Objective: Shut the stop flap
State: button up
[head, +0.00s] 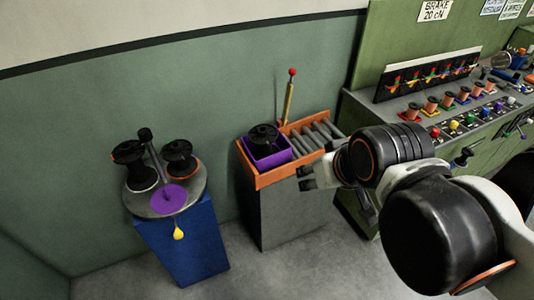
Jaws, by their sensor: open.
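An orange-framed roller bed (258,182) stands on a grey pedestal in the middle. A yellow upright piece with a red ball tip (288,98) rises at its back edge and leans slightly. This may be the stop flap or its handle; I cannot tell for sure. A purple tray (272,162) with a black spool (264,138) sits at the left end of the bed, beside bare grey rollers (318,136). My gripper (303,178) is open and appears empty in front of the bed's right side. My arm hides part of the pedestal and bench.
A green bench (400,103) with small spools and coloured knobs is at the right. Floor between the stands is clear.

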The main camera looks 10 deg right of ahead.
aim_at(292, 72)
jog(key=i+l+z, duration=0.2)
jog(key=i, duration=1.1)
jog(key=j, duration=0.1)
